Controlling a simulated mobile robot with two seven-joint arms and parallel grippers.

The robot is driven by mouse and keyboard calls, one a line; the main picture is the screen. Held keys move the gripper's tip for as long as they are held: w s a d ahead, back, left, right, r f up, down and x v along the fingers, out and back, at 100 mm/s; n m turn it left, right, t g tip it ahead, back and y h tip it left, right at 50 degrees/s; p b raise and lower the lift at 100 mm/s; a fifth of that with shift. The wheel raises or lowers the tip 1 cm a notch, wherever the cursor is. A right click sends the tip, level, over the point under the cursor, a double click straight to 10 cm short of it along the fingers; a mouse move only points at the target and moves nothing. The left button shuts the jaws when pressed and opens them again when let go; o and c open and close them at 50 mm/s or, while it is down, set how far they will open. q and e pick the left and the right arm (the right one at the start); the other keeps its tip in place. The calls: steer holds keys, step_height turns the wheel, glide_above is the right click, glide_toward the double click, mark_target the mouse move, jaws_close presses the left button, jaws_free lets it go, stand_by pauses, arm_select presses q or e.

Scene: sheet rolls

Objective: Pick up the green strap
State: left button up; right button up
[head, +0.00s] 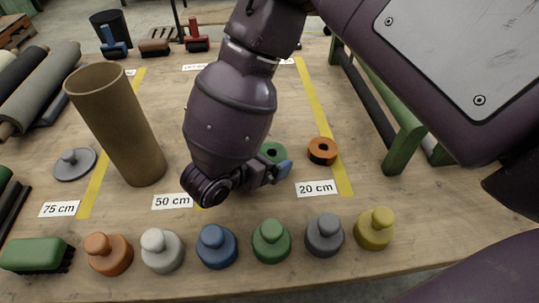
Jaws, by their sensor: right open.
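The green strap (272,151) is a small green roll with a hole in its middle. It lies on the wooden table just beyond my right gripper, and its near and left parts are hidden by the gripper and arm. My right gripper (280,172) is open, low over the table in front of the strap. A blue-grey fingertip shows beside the strap; I cannot tell whether it touches. My left gripper is not in view.
An orange roll (322,151) lies right of the strap, near the 20 cm label (317,188). A tall brown tube (115,125) stands at left. Several knobbed weights line the front, with a green brush (32,253) at their left. A green rail (402,145) borders the right.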

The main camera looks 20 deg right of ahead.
steer(key=shift+w+d, duration=0.1)
steer(key=shift+d, duration=0.1)
steer(key=shift+c, duration=0.3)
steer(key=c, duration=0.9)
steer(key=shift+r, duration=0.15)
